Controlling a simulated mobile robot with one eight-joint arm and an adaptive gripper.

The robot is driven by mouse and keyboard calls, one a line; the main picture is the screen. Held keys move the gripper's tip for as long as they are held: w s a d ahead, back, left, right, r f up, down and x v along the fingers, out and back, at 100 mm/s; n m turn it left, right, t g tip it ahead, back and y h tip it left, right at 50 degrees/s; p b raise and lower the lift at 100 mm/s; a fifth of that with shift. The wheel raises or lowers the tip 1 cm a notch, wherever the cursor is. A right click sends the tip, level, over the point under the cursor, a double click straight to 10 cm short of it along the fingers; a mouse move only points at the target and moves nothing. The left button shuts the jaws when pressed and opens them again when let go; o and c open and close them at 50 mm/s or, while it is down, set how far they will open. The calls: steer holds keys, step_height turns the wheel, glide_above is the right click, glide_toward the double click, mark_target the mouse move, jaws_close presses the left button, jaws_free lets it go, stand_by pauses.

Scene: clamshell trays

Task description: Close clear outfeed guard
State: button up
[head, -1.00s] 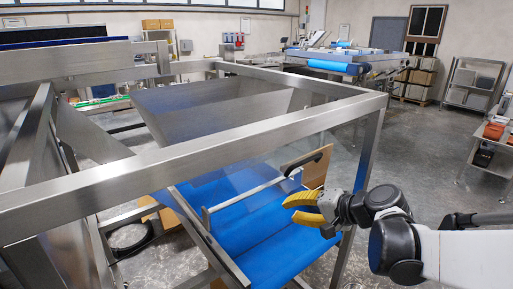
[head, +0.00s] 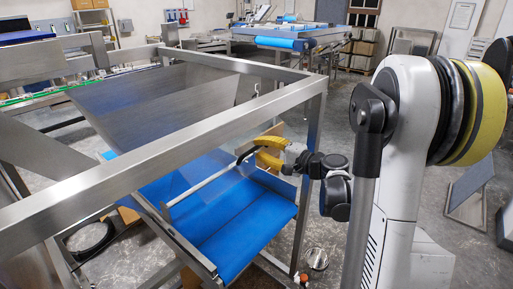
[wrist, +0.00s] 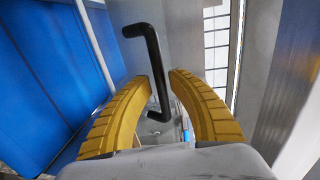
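The clear outfeed guard (head: 206,172) is a see-through panel in the steel frame, tilted over the blue belt, with a pale metal bar along its lower edge. Its black handle (head: 246,154) is at the right end of that bar. My gripper (head: 262,153), with yellow fingers, is right beside the handle. In the wrist view my gripper (wrist: 157,78) is open, and the black handle (wrist: 152,50) runs between and beyond the two fingertips. I cannot tell whether a finger touches it. The handle's lower end shows between the fingers.
The steel frame's front beam (head: 150,165) crosses above the blue belt (head: 225,215), and its right post (head: 309,170) stands near my wrist. A brown board stands behind the gripper. Another blue conveyor (head: 285,43) is at the back.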

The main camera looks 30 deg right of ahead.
steer(key=shift+w+a+f, duration=0.1)
steer(key=shift+w+a, duration=0.15)
steer(key=shift+w, duration=0.45)
jaws_close()
